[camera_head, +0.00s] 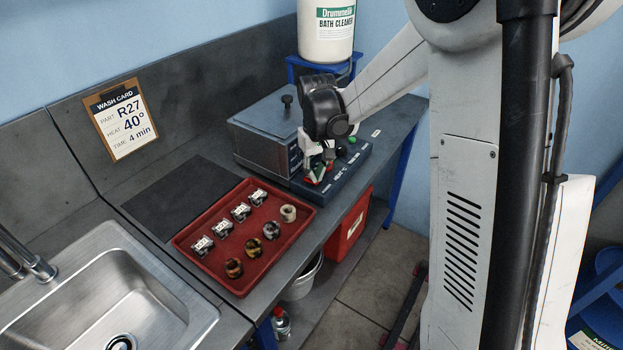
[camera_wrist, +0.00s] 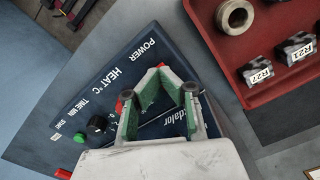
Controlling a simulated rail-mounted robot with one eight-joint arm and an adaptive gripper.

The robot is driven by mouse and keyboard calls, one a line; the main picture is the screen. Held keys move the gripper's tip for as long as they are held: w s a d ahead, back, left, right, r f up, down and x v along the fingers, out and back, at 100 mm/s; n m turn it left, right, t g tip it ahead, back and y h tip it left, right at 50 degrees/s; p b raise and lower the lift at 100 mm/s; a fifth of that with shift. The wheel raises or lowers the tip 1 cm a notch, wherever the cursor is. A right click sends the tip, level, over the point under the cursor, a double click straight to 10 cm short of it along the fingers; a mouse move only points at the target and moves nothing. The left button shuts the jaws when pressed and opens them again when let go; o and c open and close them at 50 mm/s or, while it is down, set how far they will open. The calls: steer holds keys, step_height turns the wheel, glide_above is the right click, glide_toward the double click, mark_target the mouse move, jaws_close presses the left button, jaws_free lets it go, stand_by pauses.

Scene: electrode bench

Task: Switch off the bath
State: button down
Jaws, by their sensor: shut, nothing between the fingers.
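The bath (camera_head: 265,130) is a grey metal box with a black-knobbed lid, closed, in the head view. Its dark blue control panel (camera_head: 345,175) lies in front, and also fills much of the wrist view (camera_wrist: 75,85). The panel is labelled POWER, HEAT °C, TIME MIN and START. My gripper (camera_head: 318,170) is over the panel's near part; its green-padded fingers (camera_wrist: 172,78) are shut and empty near the POWER end. Whether they touch the panel I cannot tell. A red part (camera_wrist: 118,105) shows beside one finger.
A black knob (camera_wrist: 97,125) and green button (camera_wrist: 81,139) sit farther along the panel. A red tray (camera_head: 187,243) with tagged metal parts and rings stands near my gripper. A cleaner bottle (camera_head: 325,45) stands behind the bath. A sink (camera_head: 110,290) is at lower left.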

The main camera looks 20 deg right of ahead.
steer(key=shift+f, duration=0.2)
steer(key=shift+r, duration=0.15)
steer(key=shift+r+p, duration=1.65)
steer(key=shift+r, duration=1.75)
steer(key=shift+s+r, duration=0.1)
steer(key=shift+r, duration=0.05)
steer(key=s+a+r+t+b, duration=0.1)
steer(key=s+r+t, duration=0.1)
steer(key=s+r, duration=0.3)
steer(key=s+r+t+b, duration=0.2)
steer(key=s+r, duration=0.1)
steer(key=s, duration=0.5)
steer(key=s+f+m+t+b, duration=0.1)
steer(key=s+f+t, duration=0.1)
steer(key=s, duration=1)
steer(key=shift+a+m+t+b, duration=0.3)
steer(key=shift+a+t+b, duration=0.1)
steer(key=shift+t, duration=0.2)
